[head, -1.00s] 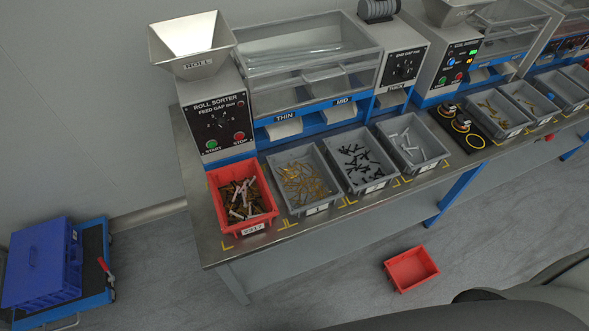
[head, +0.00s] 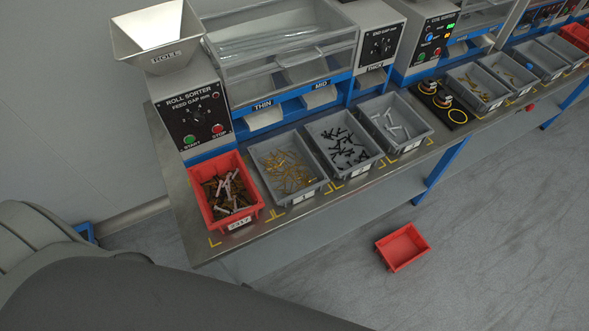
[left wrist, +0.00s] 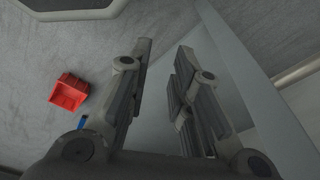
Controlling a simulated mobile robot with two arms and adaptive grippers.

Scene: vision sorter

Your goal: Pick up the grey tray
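Several grey trays stand in a row on the bench in the head view. One grey tray (head: 289,201) holds thin brass-coloured pieces, another grey tray (head: 344,180) holds black pieces, and a third grey tray (head: 425,139) holds silvery pieces. More grey trays stand farther right. My left gripper (left wrist: 165,50) is open and empty in the left wrist view, with no grey tray visible between its fingers. My left arm crosses the lower left of the head view, its gripper out of that picture. My right gripper is in neither view.
A red bin (head: 243,219) of mixed pieces sits at the bench's (head: 190,225) left end. An empty red bin (head: 402,247) lies on the floor and shows in the left wrist view (left wrist: 69,92). The roll sorter (head: 195,115) stands behind the trays. Floor before the bench is largely clear.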

